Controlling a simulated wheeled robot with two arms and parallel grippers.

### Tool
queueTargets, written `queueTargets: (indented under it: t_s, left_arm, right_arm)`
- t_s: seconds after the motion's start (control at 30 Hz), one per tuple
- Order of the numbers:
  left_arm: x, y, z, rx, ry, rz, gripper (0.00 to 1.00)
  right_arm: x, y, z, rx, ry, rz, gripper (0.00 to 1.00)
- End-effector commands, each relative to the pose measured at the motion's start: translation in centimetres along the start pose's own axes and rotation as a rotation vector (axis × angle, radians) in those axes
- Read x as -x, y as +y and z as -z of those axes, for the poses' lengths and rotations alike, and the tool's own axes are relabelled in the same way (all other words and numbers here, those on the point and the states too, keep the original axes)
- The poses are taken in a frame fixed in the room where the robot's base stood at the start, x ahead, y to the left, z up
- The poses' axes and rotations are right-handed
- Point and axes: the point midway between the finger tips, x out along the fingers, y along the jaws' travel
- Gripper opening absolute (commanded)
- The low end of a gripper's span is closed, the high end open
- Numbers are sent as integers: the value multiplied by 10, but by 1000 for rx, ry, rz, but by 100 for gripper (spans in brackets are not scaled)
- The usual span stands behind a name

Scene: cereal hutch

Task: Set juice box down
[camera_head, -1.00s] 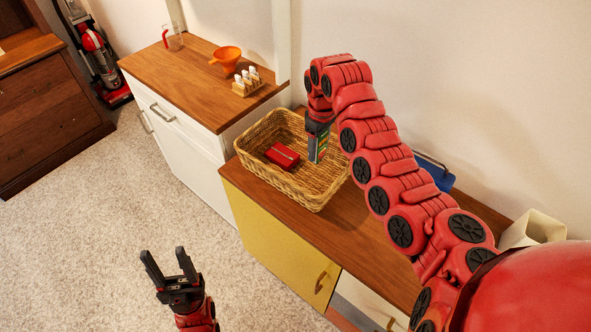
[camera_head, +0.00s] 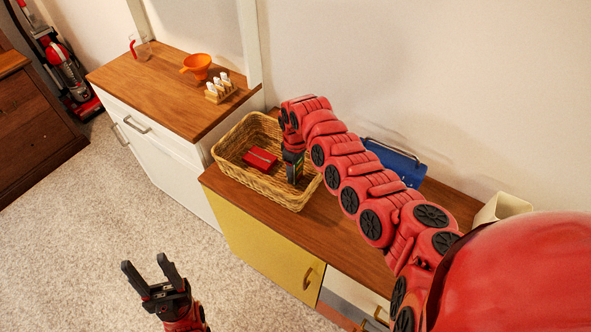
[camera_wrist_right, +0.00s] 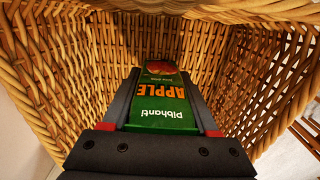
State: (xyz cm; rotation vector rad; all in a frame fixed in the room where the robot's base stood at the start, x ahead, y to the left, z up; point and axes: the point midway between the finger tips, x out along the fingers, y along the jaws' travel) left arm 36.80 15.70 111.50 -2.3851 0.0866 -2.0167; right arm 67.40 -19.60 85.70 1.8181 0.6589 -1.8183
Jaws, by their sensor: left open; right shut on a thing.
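The juice box is green with the word APPLE, and it fills the middle of the right wrist view (camera_wrist_right: 163,98). My right gripper (camera_head: 294,170) is shut on it, with one finger on each side. The gripper points down inside the wicker basket (camera_head: 228,143), near its right side; the basket's woven walls surround the box in the wrist view. In the head view the box is mostly hidden by the gripper. I cannot tell if it touches the basket floor. My left gripper (camera_head: 152,275) is open and empty above the carpet.
A red box (camera_head: 260,158) lies in the basket, left of my right gripper. The basket stands on a wooden-topped cabinet (camera_head: 330,228). A blue clipboard-like thing (camera_head: 394,160) is behind my right arm. A higher counter at left holds an orange funnel (camera_head: 197,67), a rack (camera_head: 219,88) and a measuring cup (camera_head: 141,49).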

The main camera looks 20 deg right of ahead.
Motion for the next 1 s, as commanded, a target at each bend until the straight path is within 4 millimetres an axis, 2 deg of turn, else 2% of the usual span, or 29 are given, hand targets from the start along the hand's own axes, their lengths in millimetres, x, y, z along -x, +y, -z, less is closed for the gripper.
queueTargets:
  t_s: [0.07, 0.1, 0.23, 0.27, 0.53, 0.67, 0.77, 1.0]
  left_arm:
    - [2, 0, 0, 0, 0, 0, 55]
    - [1, 0, 0, 0, 0, 0, 55]
    - [1, 0, 0, 0, 0, 0, 55]
    - [1, 0, 0, 0, 0, 0, 55]
    - [0, 0, 0, 0, 0, 0, 55]
    - [2, 0, 0, 0, 0, 0, 55]
    - [7, 0, -1, 0, 0, 0, 55]
    - [22, 1, -4, 0, 0, 0, 55]
  right_arm:
    - [-2, 0, 0, 0, 0, 0, 0]
    - [-3, 0, 0, 0, 0, 0, 63]
    - [-2, 0, 0, 0, 0, 0, 87]
    - [-2, 0, 0, 0, 0, 0, 90]
    - [-1, 0, 0, 0, 0, 0, 90]
    - [8, 1, 1, 0, 4, -2, 90]
    - [24, 2, 1, -2, 6, -3, 90]
    - [77, 1, 2, 0, 4, -3, 90]
